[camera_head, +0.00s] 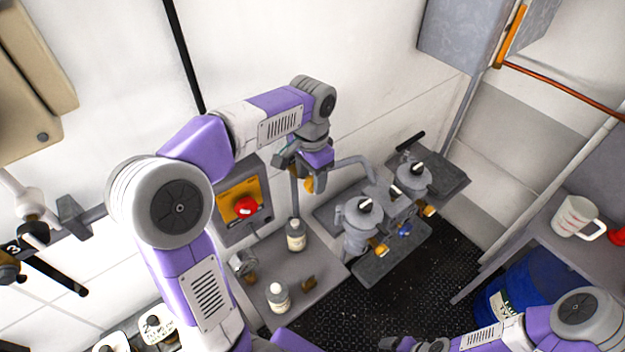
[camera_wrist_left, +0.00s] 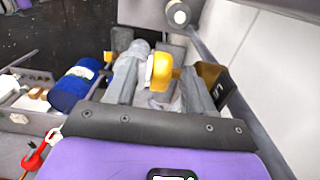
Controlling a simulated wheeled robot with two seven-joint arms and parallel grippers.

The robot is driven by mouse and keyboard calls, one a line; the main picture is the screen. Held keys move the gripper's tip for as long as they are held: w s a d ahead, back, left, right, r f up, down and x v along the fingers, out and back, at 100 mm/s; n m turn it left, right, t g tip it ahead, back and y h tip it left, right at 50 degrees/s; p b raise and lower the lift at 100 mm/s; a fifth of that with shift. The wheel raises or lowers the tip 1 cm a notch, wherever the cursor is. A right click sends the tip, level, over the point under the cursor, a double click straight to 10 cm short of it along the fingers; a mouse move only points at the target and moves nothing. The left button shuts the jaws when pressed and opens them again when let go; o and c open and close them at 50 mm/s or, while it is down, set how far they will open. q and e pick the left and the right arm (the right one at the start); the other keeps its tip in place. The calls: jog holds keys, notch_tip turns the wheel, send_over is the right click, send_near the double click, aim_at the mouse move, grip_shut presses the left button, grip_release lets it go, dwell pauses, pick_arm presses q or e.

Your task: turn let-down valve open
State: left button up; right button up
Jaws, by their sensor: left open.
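My left gripper (camera_head: 304,181) is open beside the grey pipework above the small bench, close to the wall. A yellow handle (camera_head: 309,185) shows at its fingertips; I take it for the let-down valve's handle. In the left wrist view this yellow handle (camera_wrist_left: 161,73) lies between the two spread fingers (camera_wrist_left: 160,88), with a white part beside it. Whether a finger touches it I cannot tell. The valve body is mostly hidden by the gripper. My right gripper (camera_head: 415,344) is at the bottom edge, partly cut off, and its jaws cannot be read.
Two grey canisters (camera_head: 362,226) with black-and-white knobs stand right of the left gripper. A red button on a yellow panel (camera_head: 241,199) is on its left. Bottles (camera_head: 296,236) stand on the bench below. A blue drum (camera_head: 518,298) is at lower right. The dark deck between is clear.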

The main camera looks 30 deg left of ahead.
pick_arm(q)
jog(key=shift+f, duration=0.65)
jog(key=shift+s+f, duration=0.15)
jog(key=shift+f, duration=0.2)
jog(key=shift+c, duration=0.3)
jog(key=c, duration=0.9)
jog(key=t+b, duration=0.1)
jog(key=b, duration=0.1)
jog(key=t+b, duration=0.1)
jog(key=b, duration=0.1)
jog(key=shift+f+h, duration=0.35)
jog(key=shift+h, duration=0.05)
jog(key=shift+s+r+t+b, duration=0.1)
jog(key=shift+r+t+b, duration=0.05)
jog(key=shift+t+b, duration=0.45)
